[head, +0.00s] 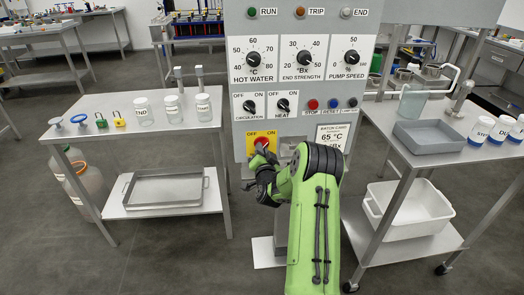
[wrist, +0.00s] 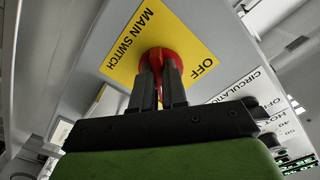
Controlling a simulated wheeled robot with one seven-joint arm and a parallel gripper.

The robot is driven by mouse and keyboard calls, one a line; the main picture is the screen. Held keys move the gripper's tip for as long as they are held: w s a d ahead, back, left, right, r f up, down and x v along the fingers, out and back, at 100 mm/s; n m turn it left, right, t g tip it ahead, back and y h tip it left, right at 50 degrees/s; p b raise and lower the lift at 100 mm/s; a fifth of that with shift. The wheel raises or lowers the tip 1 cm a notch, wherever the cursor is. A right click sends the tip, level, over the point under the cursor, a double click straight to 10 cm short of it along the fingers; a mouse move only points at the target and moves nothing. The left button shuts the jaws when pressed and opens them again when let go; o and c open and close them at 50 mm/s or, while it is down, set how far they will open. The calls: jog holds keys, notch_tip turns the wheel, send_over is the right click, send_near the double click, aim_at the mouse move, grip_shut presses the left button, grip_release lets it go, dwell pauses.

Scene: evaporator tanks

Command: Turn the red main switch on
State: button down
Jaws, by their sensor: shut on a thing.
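The red main switch (head: 262,143) sits on a yellow plate marked OFF and ON, low on the left of the grey control panel. In the wrist view the red knob (wrist: 157,57) shows at the fingertips, on the yellow plate (wrist: 128,40) with MAIN SWITCH and OFF readable. My gripper (wrist: 160,72) is shut on the knob's grip, one dark finger on each side. In the head view my gripper (head: 262,165) reaches up to the switch from below and covers part of the plate. The knob's exact turn angle is hard to tell behind the fingers.
Above the switch are the circulation knob (head: 249,106), the heat knob (head: 283,105) and several push buttons (head: 332,103). A steel table (head: 150,130) with jars and padlocks stands left. A steel cart (head: 440,155) with a grey tray (head: 428,136) and white tub (head: 400,215) stands right.

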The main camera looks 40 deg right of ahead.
jog(key=shift+m, duration=0.6)
jog(key=c, duration=1.2)
grip_release()
jog(key=shift+o, duration=0.2)
